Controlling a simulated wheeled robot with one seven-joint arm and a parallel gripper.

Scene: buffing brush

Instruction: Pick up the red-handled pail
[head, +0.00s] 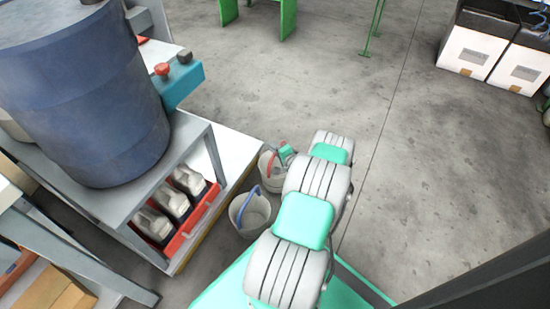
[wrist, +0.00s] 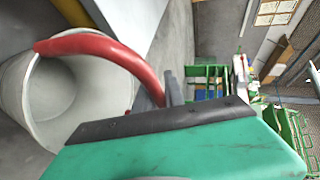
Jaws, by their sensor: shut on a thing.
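The red-handled pail (head: 271,183) is a light grey bucket beside the low shelf unit in the head view, partly hidden by my arm. In the wrist view the pail (wrist: 50,105) fills the left side with its opening in view, and its red handle (wrist: 105,48) arches across to my gripper's fingers. My gripper (wrist: 172,98) is shut on the red handle. In the head view my gripper (head: 285,153) is at the pail's upper right. I cannot tell whether the pail's base touches the floor.
A second pail with a blue handle (head: 250,214) stands just nearer, close to my arm. A shelf unit (head: 165,180) with a blue drum (head: 85,95) is at the left. White boxes (head: 475,50) stand at the far right. The concrete floor (head: 410,170) on the right is clear.

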